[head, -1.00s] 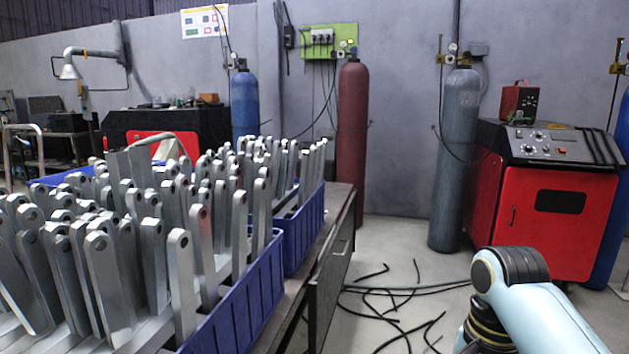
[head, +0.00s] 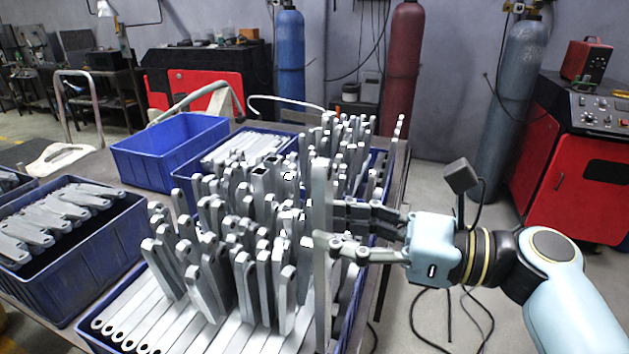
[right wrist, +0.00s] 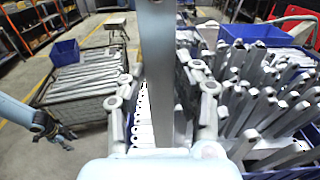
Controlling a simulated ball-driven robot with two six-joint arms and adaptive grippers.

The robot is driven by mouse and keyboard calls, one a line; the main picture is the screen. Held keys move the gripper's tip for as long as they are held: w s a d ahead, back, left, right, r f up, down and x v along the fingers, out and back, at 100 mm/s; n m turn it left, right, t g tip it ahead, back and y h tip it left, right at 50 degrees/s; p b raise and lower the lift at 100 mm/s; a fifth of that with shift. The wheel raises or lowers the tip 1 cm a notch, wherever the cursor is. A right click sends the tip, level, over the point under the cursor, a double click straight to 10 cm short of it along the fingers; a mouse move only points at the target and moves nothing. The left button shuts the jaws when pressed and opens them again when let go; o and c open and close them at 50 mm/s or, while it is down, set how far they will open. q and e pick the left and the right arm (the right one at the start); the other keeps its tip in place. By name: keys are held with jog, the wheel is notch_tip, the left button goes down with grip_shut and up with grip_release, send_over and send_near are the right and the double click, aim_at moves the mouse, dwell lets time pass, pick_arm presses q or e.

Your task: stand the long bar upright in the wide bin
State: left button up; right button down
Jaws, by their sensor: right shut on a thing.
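The long bar (head: 320,258) is a flat grey metal bar. It stands nearly vertical in my right gripper (head: 328,218), whose fingers are shut on it from the right. In the right wrist view the bar (right wrist: 157,60) runs up the middle between the fingers. The wide bin (head: 88,338) is blue and full of grey bars, some upright, some lying flat. The held bar is over its right part; I cannot tell whether its lower end touches anything. My left gripper (right wrist: 66,139) shows at the left of the right wrist view, its small dark fingers apart and empty.
A blue bin of flat bars (head: 135,240) stands to the left. An empty blue bin (head: 150,165) is behind it. The table's right edge (head: 392,235) is close, with open floor beyond.

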jog(key=shift+r, duration=0.5)
jog(key=b, duration=0.3)
send_over(329, 319)
jog(key=f, duration=0.5)
jog(key=shift+s+d+f, duration=0.25)
jog(key=shift+d+f, duration=0.15)
notch_tip(329, 319, down, 7)
jog(key=b, duration=0.7)
jog(key=shift+r, duration=0.2)
pick_arm(q)
notch_tip(329, 319, down, 14)
jog(key=b, duration=0.4)
jog(key=shift+s+d+r, duration=0.15)
jog(key=shift+d+r, duration=0.05)
jog(key=shift+d, duration=0.1)
pick_arm(e)
jog(key=shift+f, duration=3.3)
jog(key=c, duration=0.9)
grip_release()
